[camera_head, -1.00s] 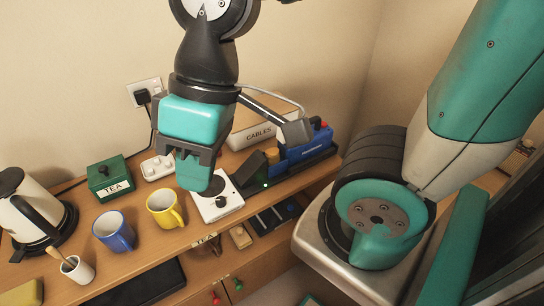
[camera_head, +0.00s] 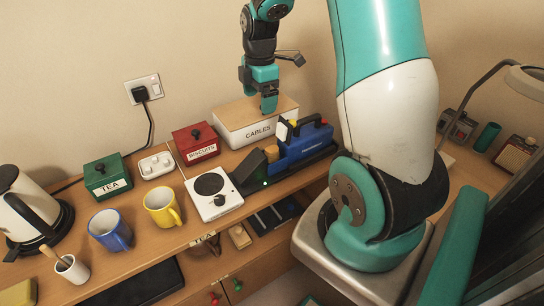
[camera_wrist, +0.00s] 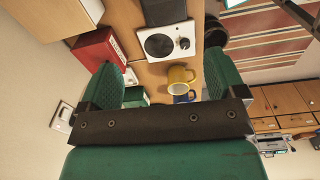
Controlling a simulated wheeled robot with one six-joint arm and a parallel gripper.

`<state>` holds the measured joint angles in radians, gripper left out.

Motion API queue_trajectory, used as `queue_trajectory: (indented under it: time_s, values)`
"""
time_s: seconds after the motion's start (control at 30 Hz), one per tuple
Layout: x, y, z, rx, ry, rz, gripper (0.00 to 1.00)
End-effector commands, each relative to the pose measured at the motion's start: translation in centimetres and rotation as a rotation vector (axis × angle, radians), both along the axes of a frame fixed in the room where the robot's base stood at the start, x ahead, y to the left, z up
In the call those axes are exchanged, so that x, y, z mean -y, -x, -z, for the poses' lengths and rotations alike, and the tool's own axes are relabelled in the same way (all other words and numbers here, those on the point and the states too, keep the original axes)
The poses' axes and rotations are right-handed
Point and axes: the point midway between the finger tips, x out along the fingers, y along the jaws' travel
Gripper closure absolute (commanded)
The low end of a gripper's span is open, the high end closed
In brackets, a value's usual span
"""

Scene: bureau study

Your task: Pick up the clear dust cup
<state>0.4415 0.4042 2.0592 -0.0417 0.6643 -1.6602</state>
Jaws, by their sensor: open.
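I cannot make out a clear dust cup with certainty. A blue machine (camera_head: 305,143) with yellow and red knobs stands at the right end of the counter. A small pale plate (camera_head: 283,131) and a tan round part (camera_head: 271,153) show at its left end. My gripper (camera_head: 268,106) hangs near the cables box, to the left of and higher than the machine. In the wrist view my gripper (camera_wrist: 163,80) is open, with nothing between its green fingers.
The cables box (camera_head: 235,126), red biscuits box (camera_head: 200,154) and green tea box (camera_head: 101,187) stand along the wall. A white hotplate (camera_head: 222,204), yellow mug (camera_head: 158,203), blue mug (camera_head: 106,226) and kettle (camera_head: 22,212) are farther left. A lamp (camera_head: 530,80) is at the far right.

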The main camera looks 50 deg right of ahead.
Motion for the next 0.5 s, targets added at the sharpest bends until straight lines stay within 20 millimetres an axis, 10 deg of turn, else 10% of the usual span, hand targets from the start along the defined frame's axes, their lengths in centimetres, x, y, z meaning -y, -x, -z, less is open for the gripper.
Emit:
queue_trajectory:
  time_s: [0.17,0.5]
  values:
    - [3.8,0.4,2.1,-0.026,0.023,-0.069,0.11]
    - [3.8,0.5,8.4,-0.032,0.021,-0.08,0.11]
